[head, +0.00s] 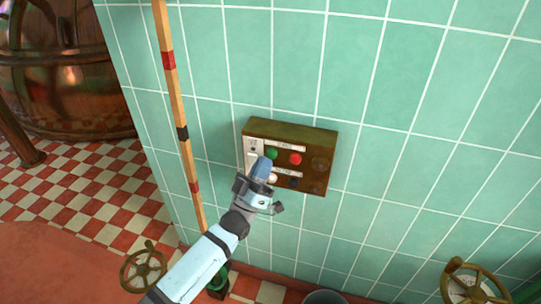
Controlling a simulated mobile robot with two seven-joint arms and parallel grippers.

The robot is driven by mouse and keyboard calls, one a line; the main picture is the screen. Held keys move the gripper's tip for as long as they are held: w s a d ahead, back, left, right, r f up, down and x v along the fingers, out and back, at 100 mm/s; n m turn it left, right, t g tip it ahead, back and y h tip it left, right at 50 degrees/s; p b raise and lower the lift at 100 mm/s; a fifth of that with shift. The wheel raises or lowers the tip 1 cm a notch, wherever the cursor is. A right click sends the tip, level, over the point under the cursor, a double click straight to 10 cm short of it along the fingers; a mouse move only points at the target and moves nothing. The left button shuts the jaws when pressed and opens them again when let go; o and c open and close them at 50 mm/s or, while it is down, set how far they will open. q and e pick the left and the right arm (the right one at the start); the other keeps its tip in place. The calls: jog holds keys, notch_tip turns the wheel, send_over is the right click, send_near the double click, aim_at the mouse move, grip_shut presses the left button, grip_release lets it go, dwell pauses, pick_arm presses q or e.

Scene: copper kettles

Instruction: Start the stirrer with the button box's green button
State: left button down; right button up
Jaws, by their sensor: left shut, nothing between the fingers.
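The button box (320,148) is a brownish box mounted on the green tiled wall. On its face I see a green button (271,154) at the upper left and a red button (295,159) to its right. A white button (272,178) and a dark button (294,183) sit in the lower row. My left gripper (263,164) is shut and empty, in front of the box's left part. Its fingertips show just below and left of the green button. I cannot tell whether they touch the box. My right gripper is not in view.
A wooden pole (182,130) with red and black bands stands left of the box. A copper kettle (70,85) is at the upper left. Brass handwheels are at the lower left (143,267) and lower right (470,285). The wall right of the box is clear.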

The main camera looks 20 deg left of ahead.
pick_arm(q)
jog(key=shift+w, duration=0.15)
dwell(0.4)
jog(key=shift+w, duration=0.25)
jog(key=shift+w+b, duration=0.3)
jog(key=shift+w, duration=0.15)
dwell(0.7)
dwell(0.3)
jog(key=shift+s+p, duration=0.45)
jog(key=shift+s, duration=0.45)
jog(key=s+p, duration=0.2)
jog(key=s, duration=0.3)
jog(key=shift+a, duration=0.1)
